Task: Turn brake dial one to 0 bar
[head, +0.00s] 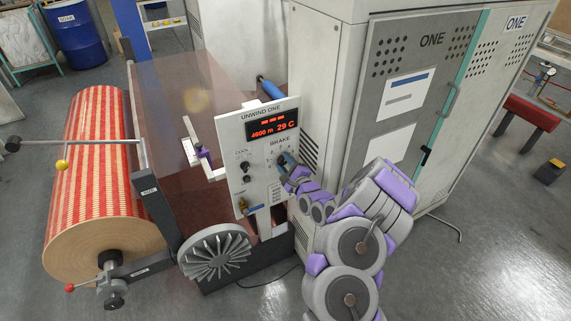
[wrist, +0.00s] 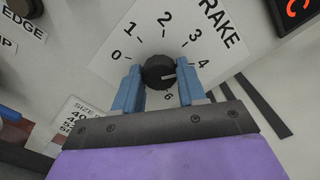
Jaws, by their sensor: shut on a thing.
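The brake dial is a round black knob (wrist: 158,72) with a white mark. It sits on a pale scale plate, where 0, 1, 2, 3, 4 and 6 can be read. The mark points right, toward my right finger, a little below the 4. My gripper (wrist: 160,84) is shut on the knob, one blue finger on each side. The right finger hides the scale between 4 and 6. In the head view my gripper (head: 288,167) is at the dial under the word BRAKE on the UNWIND ONE panel (head: 262,190), largely covering it.
A red display (head: 272,126) above the dial reads 4600 m and 29 C. A cool knob (head: 246,167) sits left of it. A grey handwheel (head: 216,254) and a red-striped roll (head: 98,180) stand left. A cabinet marked ONE (head: 345,100) stands close on the right.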

